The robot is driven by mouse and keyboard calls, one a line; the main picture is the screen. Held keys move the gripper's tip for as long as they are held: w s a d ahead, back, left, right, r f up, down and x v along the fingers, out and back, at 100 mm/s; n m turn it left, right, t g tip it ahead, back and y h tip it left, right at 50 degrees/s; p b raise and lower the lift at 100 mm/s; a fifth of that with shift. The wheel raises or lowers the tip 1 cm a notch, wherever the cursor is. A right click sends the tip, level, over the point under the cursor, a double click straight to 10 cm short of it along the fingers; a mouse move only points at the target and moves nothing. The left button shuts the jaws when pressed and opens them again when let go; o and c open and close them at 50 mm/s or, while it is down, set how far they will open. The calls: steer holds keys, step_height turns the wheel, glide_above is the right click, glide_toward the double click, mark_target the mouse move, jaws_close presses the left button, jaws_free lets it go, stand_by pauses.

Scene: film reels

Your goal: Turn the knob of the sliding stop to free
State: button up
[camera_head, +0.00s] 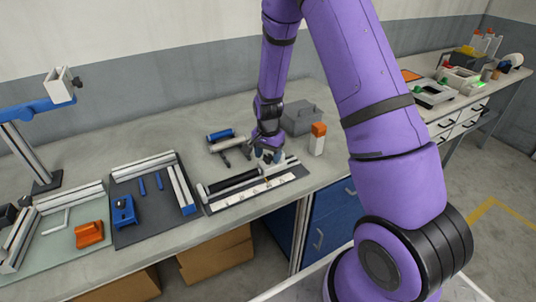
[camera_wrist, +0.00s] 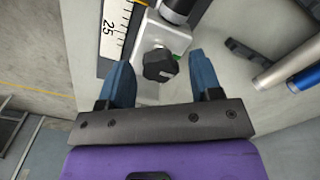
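The sliding stop (camera_wrist: 168,37) is a pale metal block beside a white ruler scale (camera_wrist: 113,28) in the wrist view. Its black lobed knob (camera_wrist: 160,66) faces the camera and carries a small white mark. A bit of green shows on the block beside the knob. My gripper (camera_wrist: 158,61) is open, with one blue finger on each side of the knob and a visible gap to both. In the head view my gripper (camera_head: 267,156) is low over the right part of the dark ruler board (camera_head: 228,203); the knob is too small to tell there.
A black roller (camera_head: 232,181) lies along the board. A blue-handled tool (camera_head: 221,135), a grey case (camera_head: 301,117) and an orange-capped white bottle (camera_head: 318,140) stand near my gripper. A dark tray (camera_head: 140,227) with blue parts lies to the left.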

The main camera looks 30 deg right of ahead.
steer(key=c, duration=0.8)
steer(key=shift+o, duration=0.2)
